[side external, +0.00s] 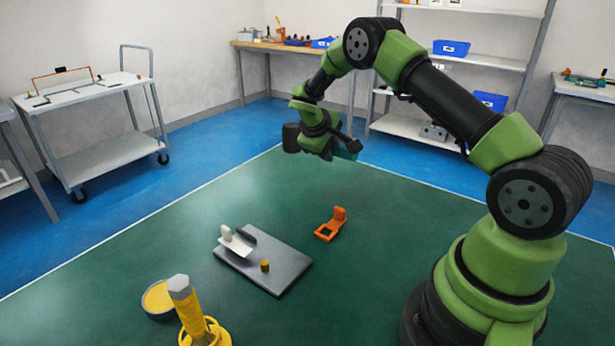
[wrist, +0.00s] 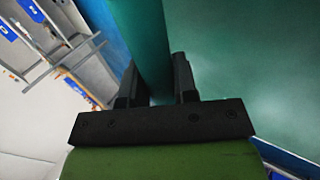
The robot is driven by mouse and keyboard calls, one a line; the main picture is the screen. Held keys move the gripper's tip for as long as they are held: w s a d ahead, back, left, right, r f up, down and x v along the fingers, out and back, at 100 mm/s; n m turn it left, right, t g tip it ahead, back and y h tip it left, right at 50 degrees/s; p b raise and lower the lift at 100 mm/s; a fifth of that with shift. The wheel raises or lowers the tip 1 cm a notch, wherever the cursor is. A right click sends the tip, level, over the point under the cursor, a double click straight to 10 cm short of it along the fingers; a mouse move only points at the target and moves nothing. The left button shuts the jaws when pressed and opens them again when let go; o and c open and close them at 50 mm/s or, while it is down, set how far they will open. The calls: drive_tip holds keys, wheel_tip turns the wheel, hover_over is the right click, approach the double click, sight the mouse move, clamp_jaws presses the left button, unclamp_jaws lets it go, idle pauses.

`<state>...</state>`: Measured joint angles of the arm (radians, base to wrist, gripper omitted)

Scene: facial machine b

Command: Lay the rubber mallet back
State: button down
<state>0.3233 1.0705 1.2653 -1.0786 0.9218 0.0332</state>
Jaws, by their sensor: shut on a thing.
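My gripper (wrist: 156,82) is raised well above the green table, near its far edge. It is shut on a teal thing (wrist: 150,40), which stretches out between the two dark fingers in the wrist view. In the side view only a small part of this teal thing (side external: 346,154) shows beside my gripper (side external: 340,150). The rest is hidden, so its full shape and whether it is the rubber mallet cannot be told.
An orange bracket (side external: 331,226) stands on the green table (side external: 400,205). Left of it, a grey plate (side external: 275,262) bears a white-bladed tool (side external: 235,242) and a brass-coloured cylinder (side external: 265,265). A yellow holder (side external: 205,330) and round yellow dish (side external: 159,299) are at front left.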

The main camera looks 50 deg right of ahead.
wheel_tip(320, 180, down, 8)
drive_tip(key=shift+r, duration=0.1)
drive_tip(key=c, duration=0.9)
unclamp_jaws()
drive_tip(key=s+a+r+m+t+y, duration=0.1)
drive_tip(key=s+a+r, duration=0.1)
drive_tip(key=a+r, duration=0.45)
drive_tip(key=s+a+r+m+t+y, duration=0.1)
drive_tip(key=s+a+r, duration=0.2)
drive_tip(key=r, duration=0.7)
drive_tip(key=s+a+r+m+t+y, duration=0.1)
drive_tip(key=s+a+r, duration=0.1)
drive_tip(key=a+r, duration=0.45)
drive_tip(key=s+a+r+t+y, duration=0.2)
drive_tip(key=s+a+r+y, duration=0.1)
drive_tip(key=s, duration=0.5)
drive_tip(key=s+a+r+m+t+y, duration=0.1)
drive_tip(key=s+a+r+t+y, duration=0.1)
drive_tip(key=s+a, duration=0.3)
drive_tip(key=s+r, duration=0.1)
drive_tip(key=s, duration=0.2)
drive_tip(key=shift+s+a+r+y, duration=0.35)
drive_tip(key=shift+a+y, duration=0.05)
